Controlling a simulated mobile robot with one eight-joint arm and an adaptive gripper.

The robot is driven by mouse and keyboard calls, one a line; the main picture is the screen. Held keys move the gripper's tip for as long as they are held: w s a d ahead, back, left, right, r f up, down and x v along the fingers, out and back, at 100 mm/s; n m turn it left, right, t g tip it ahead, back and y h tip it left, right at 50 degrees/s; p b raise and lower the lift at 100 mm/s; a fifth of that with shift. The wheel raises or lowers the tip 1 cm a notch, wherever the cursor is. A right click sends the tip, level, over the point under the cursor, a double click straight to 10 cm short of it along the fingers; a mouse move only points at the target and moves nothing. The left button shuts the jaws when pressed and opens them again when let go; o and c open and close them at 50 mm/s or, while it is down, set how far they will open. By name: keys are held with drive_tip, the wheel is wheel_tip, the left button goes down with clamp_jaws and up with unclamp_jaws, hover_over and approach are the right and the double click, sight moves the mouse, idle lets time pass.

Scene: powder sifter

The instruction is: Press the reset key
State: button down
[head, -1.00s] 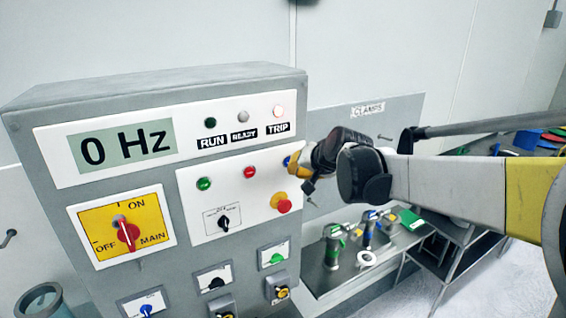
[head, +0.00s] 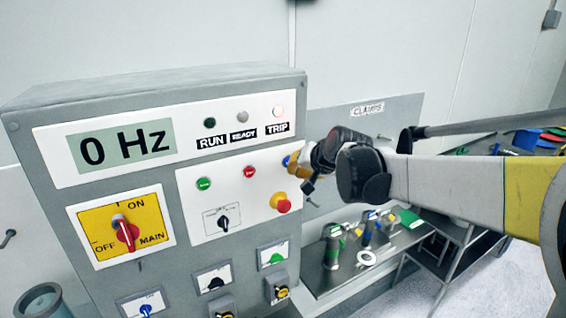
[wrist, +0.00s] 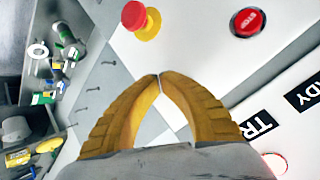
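The control panel (head: 188,214) shows a display (head: 122,146) reading 0 Hz. A blue button (head: 287,161), probably the reset key, shows only as a small blue edge beside my gripper (head: 294,164). The gripper is at the panel's upper right. In the wrist view my gripper (wrist: 158,78) has its yellow fingertips together with nothing visible between them, in front of the white panel. The blue button is hidden there, so I cannot tell whether the tips touch it. The TRIP lamp (head: 278,111) looks pale with a reddish rim.
Near the gripper are a red STOP button (wrist: 249,22) and a red emergency knob on yellow (wrist: 140,20). A green button (head: 204,184), a selector (head: 224,222) and the main switch (head: 126,233) lie left. Clamps (head: 335,245) stand on a shelf at right.

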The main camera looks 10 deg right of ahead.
drive_tip(key=shift+w, duration=0.15)
drive_tip(key=shift+w+a, duration=0.15)
drive_tip(key=shift+w, duration=0.1)
drive_tip(key=shift+w+a, duration=0.1)
drive_tip(key=shift+w, duration=0.3)
idle(0.8)
drive_tip(key=shift+s, duration=0.1)
drive_tip(key=shift+s+d+b, duration=0.25)
drive_tip(key=shift+s+b, duration=0.05)
drive_tip(key=shift+s, duration=0.4)
drive_tip(key=shift+s, duration=0.1)
drive_tip(key=shift+s+d, duration=0.25)
drive_tip(key=shift+s, duration=0.5)
drive_tip(key=shift+s+d, duration=0.3)
drive_tip(key=shift+s, duration=0.5)
drive_tip(key=shift+s+d, duration=0.25)
drive_tip(key=shift+s, duration=0.5)
